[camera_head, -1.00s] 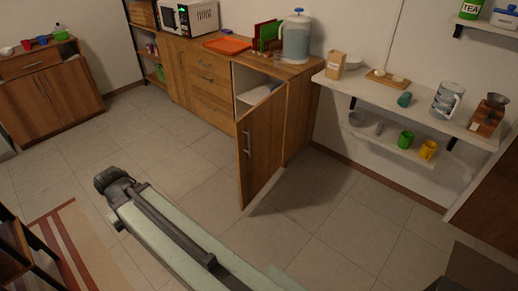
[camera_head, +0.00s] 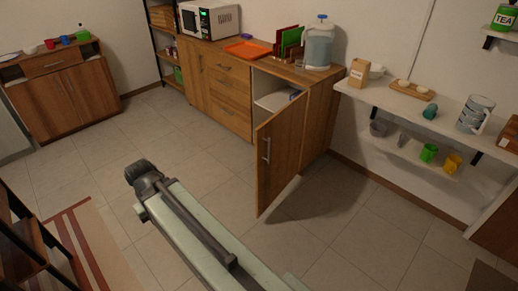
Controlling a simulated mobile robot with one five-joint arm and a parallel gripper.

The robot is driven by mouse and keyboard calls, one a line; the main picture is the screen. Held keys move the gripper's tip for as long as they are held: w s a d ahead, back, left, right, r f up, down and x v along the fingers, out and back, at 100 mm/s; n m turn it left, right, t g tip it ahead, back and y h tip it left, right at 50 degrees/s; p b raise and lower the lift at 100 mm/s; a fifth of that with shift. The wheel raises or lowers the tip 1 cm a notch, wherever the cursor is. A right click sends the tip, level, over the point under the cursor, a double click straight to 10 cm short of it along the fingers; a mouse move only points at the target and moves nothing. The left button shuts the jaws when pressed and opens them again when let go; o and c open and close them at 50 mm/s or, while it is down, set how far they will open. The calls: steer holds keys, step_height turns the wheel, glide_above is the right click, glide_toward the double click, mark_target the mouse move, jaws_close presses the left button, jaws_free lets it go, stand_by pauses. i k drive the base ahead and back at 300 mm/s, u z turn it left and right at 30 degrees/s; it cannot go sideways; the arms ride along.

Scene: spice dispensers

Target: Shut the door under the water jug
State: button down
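The water jug (camera_head: 319,45), clear blue with a blue lid, stands on the right end of the wooden counter. Below it, the wooden cabinet door (camera_head: 279,160) stands wide open, swung out into the room. Its metal handle (camera_head: 267,150) shows on the face turned to the left. The open cabinet shows a pale shelf (camera_head: 275,101) with a white item on it, partly hidden by the door. My arm reaches from the bottom edge toward the left, ending in a dark joint over the floor, apart from the door. No gripper fingers show.
Clear tiled floor (camera_head: 190,140) lies between my arm and the cabinets. A wall shelf (camera_head: 440,118) with jars and cups is at the right. A striped rug (camera_head: 100,250) and a dark rack (camera_head: 25,240) are at the lower left. A low cabinet (camera_head: 65,95) stands far left.

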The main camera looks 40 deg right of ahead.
mark_target(277, 140)
steer(key=i, duration=0.85)
